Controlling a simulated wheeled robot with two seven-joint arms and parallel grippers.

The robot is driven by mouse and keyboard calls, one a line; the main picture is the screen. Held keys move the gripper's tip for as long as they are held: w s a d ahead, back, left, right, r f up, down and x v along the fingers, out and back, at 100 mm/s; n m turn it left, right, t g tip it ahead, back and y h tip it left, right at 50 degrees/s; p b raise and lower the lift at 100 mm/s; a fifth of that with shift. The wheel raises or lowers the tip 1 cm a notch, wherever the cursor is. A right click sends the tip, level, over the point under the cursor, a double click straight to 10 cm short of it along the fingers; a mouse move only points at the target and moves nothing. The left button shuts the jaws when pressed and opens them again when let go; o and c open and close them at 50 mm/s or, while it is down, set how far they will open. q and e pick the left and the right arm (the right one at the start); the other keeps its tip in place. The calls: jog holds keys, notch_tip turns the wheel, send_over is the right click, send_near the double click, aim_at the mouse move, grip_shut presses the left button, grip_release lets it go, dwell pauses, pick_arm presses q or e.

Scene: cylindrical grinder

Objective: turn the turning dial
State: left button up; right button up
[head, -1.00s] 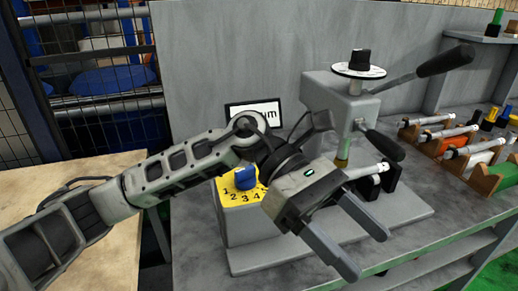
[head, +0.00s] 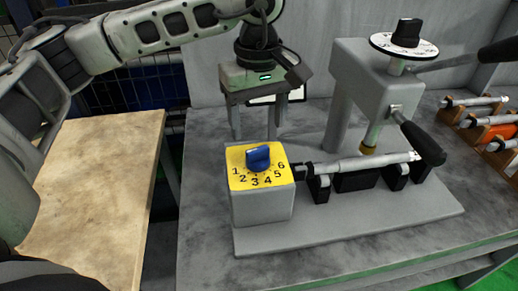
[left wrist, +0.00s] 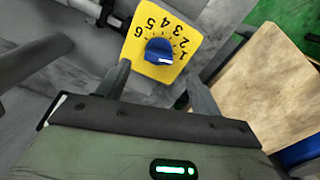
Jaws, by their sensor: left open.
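The turning dial is a blue knob (head: 258,158) on a yellow plate (head: 239,182) with numbers 1 to 6, on top of a grey box (head: 262,208) at the left end of the grinder base. My left gripper (head: 254,136) is open and empty, its fingers pointing down, just behind the knob in the head view and apart from it. The left wrist view shows the knob (left wrist: 159,51) and yellow plate (left wrist: 186,33) beyond the two spread fingertips (left wrist: 156,76). My right gripper is not in view.
The grinder column (head: 362,90) carries a black knob on a white disc (head: 404,46) and a black-handled lever (head: 420,140). A metal shaft (head: 362,164) lies in black holders right of the box. A wooden table (head: 95,190) stands at left, across a gap.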

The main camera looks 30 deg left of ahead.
aim_at(258, 151)
pick_arm(q)
notch_tip(258, 151, down, 8)
jog(key=shift+f+p, duration=0.1)
jog(key=shift+p, duration=0.35)
jog(key=c, duration=1)
